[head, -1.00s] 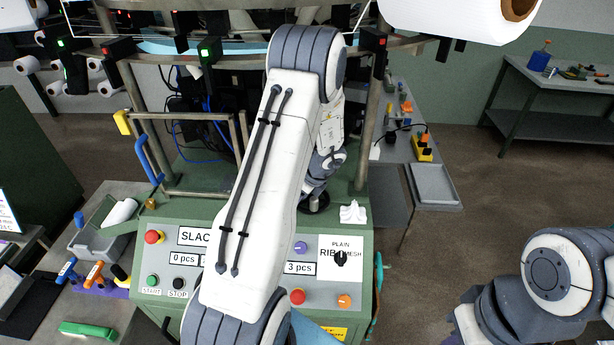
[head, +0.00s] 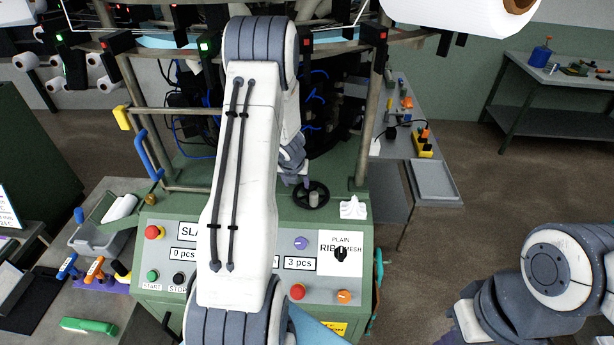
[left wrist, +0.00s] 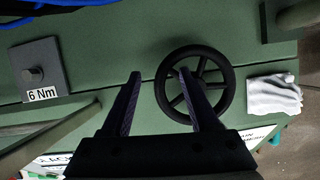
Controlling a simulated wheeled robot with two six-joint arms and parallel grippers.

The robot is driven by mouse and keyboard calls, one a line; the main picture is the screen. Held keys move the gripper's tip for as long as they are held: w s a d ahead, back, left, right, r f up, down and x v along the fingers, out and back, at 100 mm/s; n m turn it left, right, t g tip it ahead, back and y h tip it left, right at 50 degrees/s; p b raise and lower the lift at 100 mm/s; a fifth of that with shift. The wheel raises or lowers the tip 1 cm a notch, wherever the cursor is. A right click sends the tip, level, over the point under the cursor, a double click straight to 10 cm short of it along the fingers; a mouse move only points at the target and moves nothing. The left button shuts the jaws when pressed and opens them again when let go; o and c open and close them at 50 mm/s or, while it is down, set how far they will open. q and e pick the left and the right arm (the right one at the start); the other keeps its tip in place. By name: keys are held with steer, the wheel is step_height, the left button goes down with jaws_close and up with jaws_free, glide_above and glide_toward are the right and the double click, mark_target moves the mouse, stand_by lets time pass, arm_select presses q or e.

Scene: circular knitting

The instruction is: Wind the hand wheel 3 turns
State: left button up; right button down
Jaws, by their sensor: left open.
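The black hand wheel (head: 312,208) lies on the green top of the machine, behind the control panel. A grey hub or knob shows at its middle. In the left wrist view the spoked wheel (left wrist: 228,88) is just right of centre. My left gripper (left wrist: 159,74) is open, with its two dark fingers apart. In that view the right finger overlaps the inside of the wheel, and the left finger lies outside the rim, to the left. I cannot tell whether either finger touches it. In the head view my left arm hides part of the panel. My right gripper is not in view.
A crumpled white cloth (head: 353,209) lies right of the wheel. A "6 Nm" plate with a bolt (left wrist: 36,72) sits to the left in the wrist view. The control panel (head: 160,292) is in front. Metal posts (head: 366,130) rise behind the wheel.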

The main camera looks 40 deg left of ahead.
arm_select(q)
steer(key=w+m+b, duration=0.1)
steer(key=m, duration=0.1)
steer(key=m+h+b, duration=0.1)
steer(key=m, duration=0.1)
steer(key=w+m+h+b, duration=0.1)
steer(key=m, duration=0.1)
steer(key=shift+w+a+f+t, duration=0.1)
steer(key=shift+w+f+t, duration=0.2)
steer(key=shift+w+d+r+m+h+b, duration=0.15)
steer(key=shift+w+m+h+b, duration=0.2)
steer(key=shift+m, duration=0.25)
steer(key=shift+w+d+f+m+h+b, duration=0.15)
steer(key=shift+m+h+b, duration=0.1)
steer(key=shift+m+b, duration=0.3)
steer(key=shift+w+d+r+m+h, duration=0.15)
steer(key=shift+r+m, duration=0.05)
steer(key=shift+m, duration=0.35)
steer(key=shift+w+d+r+m+h, duration=0.1)
steer(key=shift+w+r+m+h, duration=0.05)
steer(key=shift+m, duration=0.35)
